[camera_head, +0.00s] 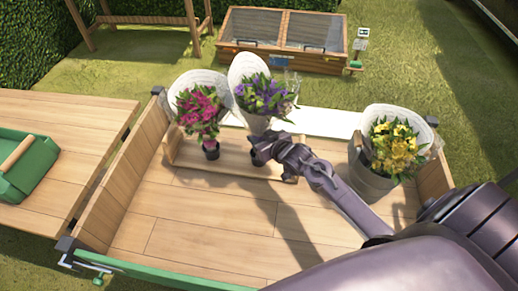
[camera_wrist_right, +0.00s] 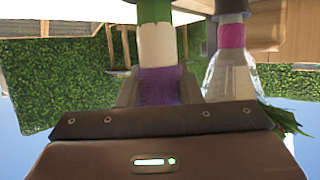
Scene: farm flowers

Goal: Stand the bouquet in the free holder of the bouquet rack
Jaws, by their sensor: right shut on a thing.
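My right gripper (camera_head: 263,150) is shut on the purple bouquet (camera_head: 262,96), which has a white paper wrap. The bouquet is over the right part of the wooden bouquet rack (camera_head: 227,158), flowers up and leaning slightly. In the right wrist view, which is upside down, the jaws are around its purple band (camera_wrist_right: 160,86), with green stems (camera_wrist_right: 154,11) beyond. The stem ends and the free holder are hidden. A pink bouquet (camera_head: 198,106) stands in a dark holder (camera_head: 211,150) at the left of the rack; its pink band (camera_wrist_right: 232,36) shows beside my jaws. My left gripper is not in view.
The rack stands on a wooden cart bed (camera_head: 190,225) with low side walls. A grey bucket (camera_head: 370,183) with a yellow bouquet (camera_head: 394,146) stands at the right. A table (camera_head: 60,110) with a green tray (camera_head: 35,170) is at the left. The front bed is clear.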

